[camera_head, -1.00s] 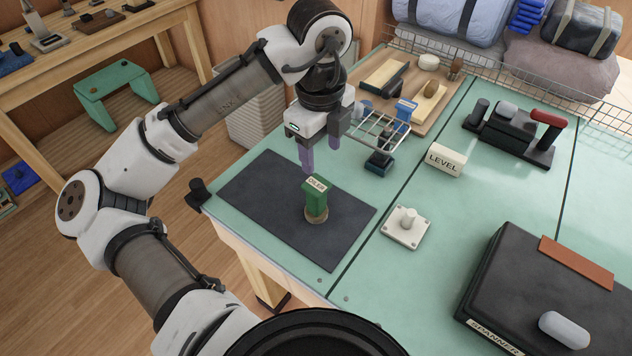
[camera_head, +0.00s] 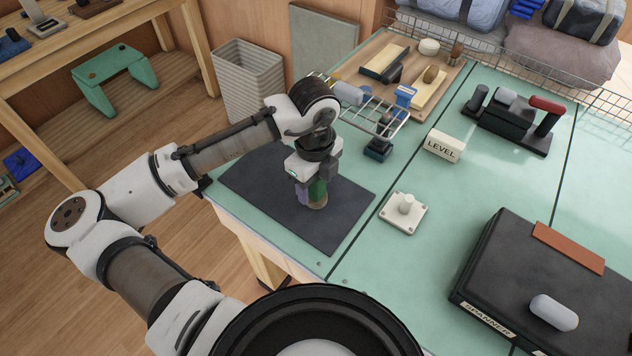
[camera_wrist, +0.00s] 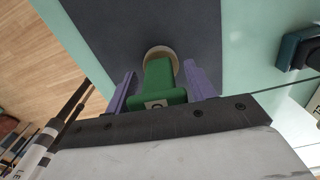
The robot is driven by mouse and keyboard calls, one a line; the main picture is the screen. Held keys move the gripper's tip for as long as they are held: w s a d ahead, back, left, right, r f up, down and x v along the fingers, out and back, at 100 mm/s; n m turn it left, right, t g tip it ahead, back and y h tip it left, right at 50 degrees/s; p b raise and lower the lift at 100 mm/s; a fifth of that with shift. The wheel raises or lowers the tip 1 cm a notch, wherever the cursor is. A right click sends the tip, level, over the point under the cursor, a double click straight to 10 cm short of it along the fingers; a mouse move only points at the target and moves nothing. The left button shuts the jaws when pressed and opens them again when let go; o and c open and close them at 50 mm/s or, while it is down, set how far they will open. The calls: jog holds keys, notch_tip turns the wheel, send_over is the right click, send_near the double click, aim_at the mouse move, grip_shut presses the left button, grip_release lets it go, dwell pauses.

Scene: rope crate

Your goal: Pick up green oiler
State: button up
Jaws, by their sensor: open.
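The green oiler (camera_head: 318,192) stands upright on its round brown base on the dark mat (camera_head: 318,231). My gripper hides its upper part in the head view. My gripper (camera_head: 311,195) is lowered over the oiler, with the purple fingers pointing down. In the wrist view the oiler (camera_wrist: 160,82) lies between the two open fingers (camera_wrist: 162,88), its label partly cut off by the gripper body. Gaps show between the oiler and both fingers, the one on the left looking narrower near the top.
A white block marked LEVEL (camera_head: 443,145) and a white plate with a knob (camera_head: 403,212) stand right of the mat. A wire rack (camera_head: 377,118) and a dark blue item (camera_head: 377,149) are behind it. A black spanner case (camera_head: 490,270) lies at front right.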

jog(key=shift+f, duration=0.4)
jog(key=shift+c, duration=0.4)
jog(key=c, duration=1)
